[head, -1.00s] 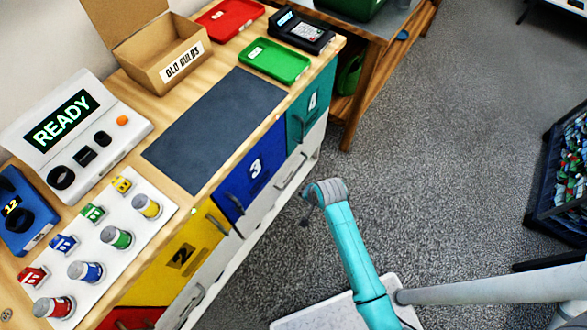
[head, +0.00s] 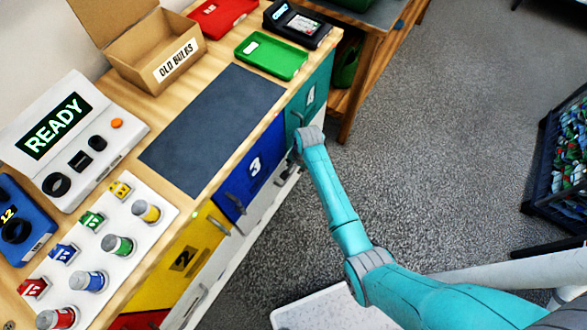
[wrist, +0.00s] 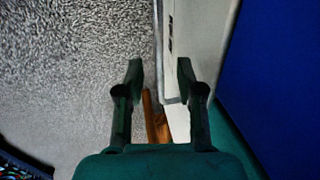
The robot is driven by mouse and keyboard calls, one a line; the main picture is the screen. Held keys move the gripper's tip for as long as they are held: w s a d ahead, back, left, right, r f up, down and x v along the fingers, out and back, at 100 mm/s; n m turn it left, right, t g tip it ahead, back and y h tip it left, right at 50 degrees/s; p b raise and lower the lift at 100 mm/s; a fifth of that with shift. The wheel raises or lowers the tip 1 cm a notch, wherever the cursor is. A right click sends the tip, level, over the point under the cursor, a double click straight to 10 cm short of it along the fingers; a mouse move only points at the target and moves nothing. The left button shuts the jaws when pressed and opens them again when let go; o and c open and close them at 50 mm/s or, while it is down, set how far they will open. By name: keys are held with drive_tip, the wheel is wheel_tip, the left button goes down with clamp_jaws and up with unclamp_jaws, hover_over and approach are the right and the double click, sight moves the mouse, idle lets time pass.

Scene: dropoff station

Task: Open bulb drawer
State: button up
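The cabinet has numbered coloured fronts: yellow 2 (head: 183,258), blue 3 (head: 254,165) and teal 4 (head: 309,96), with dark handles. Lower white fronts (head: 262,208) run beneath them. No front is legibly labelled as the bulb drawer, and all look closed. My gripper (head: 294,156) is low beside the cabinet near the blue and teal fronts, mostly hidden by my arm. In the wrist view my gripper (wrist: 160,78) is open, its fingers apart. A pale panel (wrist: 200,40) with a grey edge strip lies beyond and between them, beside a blue surface (wrist: 275,75). Contact cannot be told.
A wooden table (head: 367,60) stands beyond. A dark crate (head: 560,165) is right; carpet between is clear.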

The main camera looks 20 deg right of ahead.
sight(293, 171)
drive_tip(key=shift+w+a+f, duration=0.15)
drive_tip(key=shift+f, duration=0.95)
drive_tip(key=shift+w+a+f, duration=0.1)
drive_tip(key=shift+w+f, duration=0.05)
drive_tip(key=shift+f, duration=0.9)
clamp_jaws()
